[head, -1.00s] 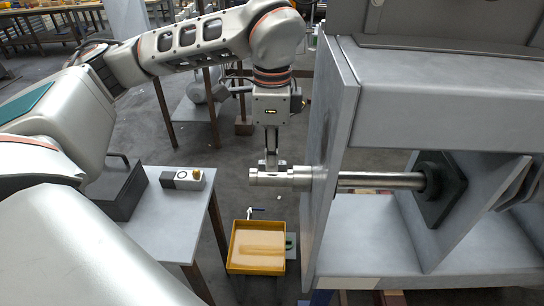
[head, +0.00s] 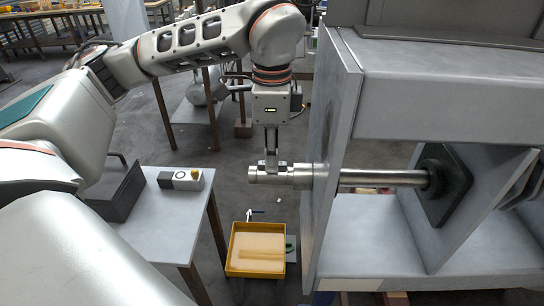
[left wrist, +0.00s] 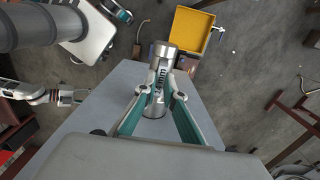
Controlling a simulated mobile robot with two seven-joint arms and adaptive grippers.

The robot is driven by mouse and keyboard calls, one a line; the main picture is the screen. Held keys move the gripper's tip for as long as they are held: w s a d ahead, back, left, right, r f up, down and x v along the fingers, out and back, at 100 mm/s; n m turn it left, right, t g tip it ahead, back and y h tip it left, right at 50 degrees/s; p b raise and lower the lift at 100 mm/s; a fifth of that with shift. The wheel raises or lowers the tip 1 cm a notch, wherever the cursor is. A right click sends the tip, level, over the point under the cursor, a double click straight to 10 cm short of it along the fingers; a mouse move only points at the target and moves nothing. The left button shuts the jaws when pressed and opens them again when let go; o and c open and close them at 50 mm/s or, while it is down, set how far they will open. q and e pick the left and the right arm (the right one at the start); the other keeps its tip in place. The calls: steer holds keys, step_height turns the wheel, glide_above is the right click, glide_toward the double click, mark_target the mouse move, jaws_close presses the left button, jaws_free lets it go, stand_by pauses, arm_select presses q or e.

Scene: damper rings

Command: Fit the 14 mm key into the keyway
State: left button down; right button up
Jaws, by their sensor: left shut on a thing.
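The steel shaft (head: 308,176) sticks out to the left through the grey upright plate. Its free end also shows in the left wrist view (left wrist: 163,50), with a dark slot, the keyway (left wrist: 161,77), along its top. My left gripper (head: 271,163) points down at the top of the shaft end, at the keyway. In the left wrist view its fingertips (left wrist: 161,94) are closed in over the shaft, shut on the key, which is mostly hidden between them. I cannot tell how the key sits against the slot. A white gripper at the left edge, apparently my right one (left wrist: 75,97), is far from the shaft.
The grey upright plate (head: 327,130) stands close right of my left gripper. A yellow tray (head: 232,258) lies lower down, below the shaft end.

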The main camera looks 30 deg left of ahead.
arm_select(q)
steer(key=shift+f, duration=0.25)
stand_by(0.3)
steer(key=c, duration=2)
jaws_free()
steer(key=shift+c, duration=0.2)
steer(key=shift+r, duration=0.1)
step_height(320, 180, up, 12)
